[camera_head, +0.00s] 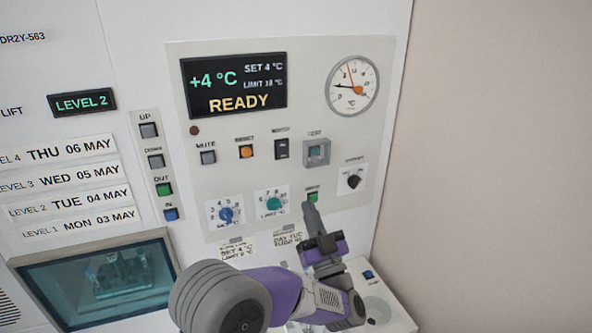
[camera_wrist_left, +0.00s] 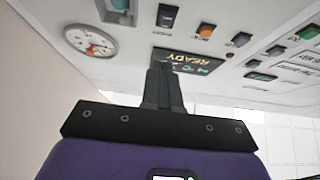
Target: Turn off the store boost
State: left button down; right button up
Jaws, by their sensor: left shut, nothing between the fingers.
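The store's control panel (camera_head: 290,160) is white. A small green button (camera_head: 312,196) sits low on its right side; its label is too small to read for certain, and it seems to be the boost control. My left gripper (camera_head: 309,208) is shut and empty, with its fingertips just below this button in the head view, partly over it. I cannot tell whether they touch. In the left wrist view my shut fingers (camera_wrist_left: 160,72) point at the panel, and the green button is not visible. The display (camera_head: 235,85) reads +4 °C, SET 4 °C and READY. My right gripper is not in view.
Nearby are a black knob (camera_head: 354,181), a green dial (camera_head: 274,204), a blue dial (camera_head: 227,214), a guarded switch (camera_head: 316,152), an orange button (camera_head: 246,152) and a round gauge (camera_head: 352,88). A glass window (camera_head: 95,280) lies at lower left.

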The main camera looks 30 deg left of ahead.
aim_at(286, 154)
pick_arm(q)
jog(key=p+x, duration=0.1)
jog(key=x, duration=0.3)
jog(key=f+p+x, duration=0.1)
jog(key=x, duration=0.3)
jog(key=a+f+p+x, duration=0.1)
jog(key=x, duration=0.3)
jog(key=shift+w+r, duration=0.15)
jog(key=shift+w, duration=0.3)
jog(key=shift+w+a, duration=0.25)
jog(key=shift+a, duration=0.1)
